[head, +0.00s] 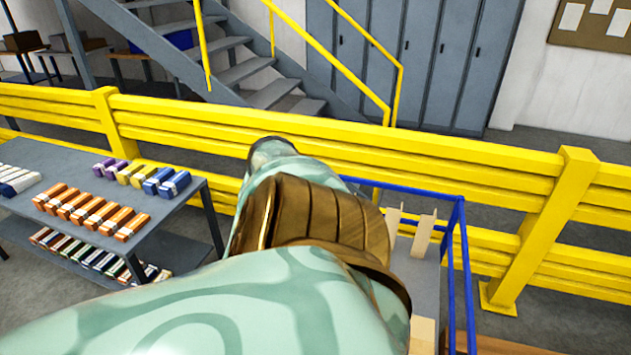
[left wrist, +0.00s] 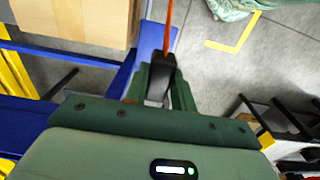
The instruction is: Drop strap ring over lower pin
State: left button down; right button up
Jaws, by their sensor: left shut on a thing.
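In the left wrist view my left gripper (left wrist: 165,75) is shut on a thin orange strap (left wrist: 169,28). The strap runs from between the dark fingertips to the top edge of the picture. I cannot make out a ring at its end. The gripper is beside a blue frame (left wrist: 128,75) and a cardboard box (left wrist: 75,18), with grey floor under its right side. No lower pin can be made out in either view. In the head view my own arm covers the middle and hides the gripper and strap. My right gripper is not in view.
A blue-railed stand (head: 462,255) with upright tan pieces (head: 424,236) stands right of my arm. A grey table (head: 85,225) with coloured packs is at left. A yellow barrier (head: 330,140) crosses behind. A dark rack (left wrist: 275,122) shows at lower right in the wrist view.

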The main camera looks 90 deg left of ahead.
pick_arm(q)
jog(key=shift+f+b, duration=3.05)
jog(key=shift+f, duration=1.9)
jog(key=shift+f, duration=0.1)
jog(key=shift+f+b, duration=1.65)
jog(key=shift+f, duration=0.65)
jog(key=c, duration=1.1)
grip_release()
jog(key=shift+r, duration=0.1)
